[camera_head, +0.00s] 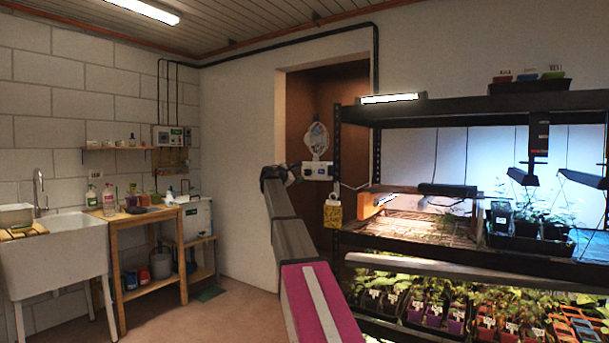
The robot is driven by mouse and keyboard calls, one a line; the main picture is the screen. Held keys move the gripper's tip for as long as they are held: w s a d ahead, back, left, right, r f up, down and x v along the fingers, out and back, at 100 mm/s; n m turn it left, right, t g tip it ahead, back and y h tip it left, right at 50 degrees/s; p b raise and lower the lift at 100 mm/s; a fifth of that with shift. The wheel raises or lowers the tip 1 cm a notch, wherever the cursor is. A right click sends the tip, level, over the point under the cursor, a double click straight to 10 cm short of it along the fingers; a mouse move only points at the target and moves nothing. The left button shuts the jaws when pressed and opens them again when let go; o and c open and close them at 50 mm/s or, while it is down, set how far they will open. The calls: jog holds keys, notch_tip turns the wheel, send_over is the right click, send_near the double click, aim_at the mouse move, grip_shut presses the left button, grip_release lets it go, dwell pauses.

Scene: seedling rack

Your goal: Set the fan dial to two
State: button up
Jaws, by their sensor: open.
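A small white fan (317,140) with a round guard stands at the left end of the dark rack, in front of the brown doorway. Just below it is a white box (319,171) with dark marks on its face. The fan dial seems to be on this box, but it is too small to read its setting. My arm reaches up from the bottom middle and bends right at its dark far end. My gripper (295,172) is at that end, close to the left side of the box. It is open; its fingers are small, and I cannot tell whether they touch anything.
The rack (450,240) fills the right side with lit shelves of seedling pots. A yellow tag (333,212) hangs on its left post. A sink (60,250) and wooden bench (150,220) stand left.

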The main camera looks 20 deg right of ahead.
aim_at(306, 172)
jog(key=x, duration=0.7)
jog(key=shift+w+d, duration=0.15)
jog(key=shift+d, duration=0.05)
jog(key=c, duration=0.9)
